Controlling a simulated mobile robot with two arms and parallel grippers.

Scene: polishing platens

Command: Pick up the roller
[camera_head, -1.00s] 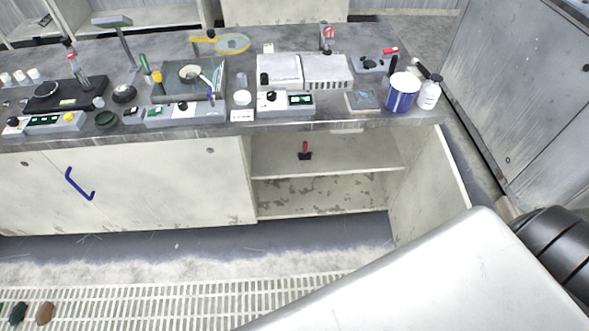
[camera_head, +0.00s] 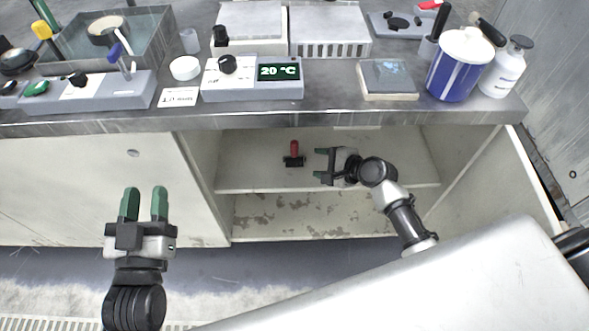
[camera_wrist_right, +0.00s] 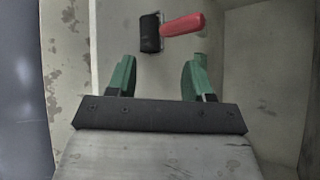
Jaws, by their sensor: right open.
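The roller (camera_head: 294,155) has a red handle and a black head. It lies on the upper shelf inside the open cabinet under the bench. It also shows in the right wrist view (camera_wrist_right: 168,30), just beyond the fingertips, with its black head between the finger lines and its handle pointing right. My right gripper (camera_head: 318,164) is open and empty inside the cabinet, to the right of the roller and apart from it. Its green fingers also show in the right wrist view (camera_wrist_right: 157,70). My left gripper (camera_head: 145,190) is open and empty in front of the closed cabinet door.
The shelf (camera_head: 330,183) around the roller is otherwise bare. The bench edge (camera_head: 330,117) overhangs the opening. The open door (camera_head: 500,180) stands at the right. On the bench are a blue-and-white tub (camera_head: 455,75), a white bottle (camera_head: 503,72) and a 20 °C control unit (camera_head: 252,85).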

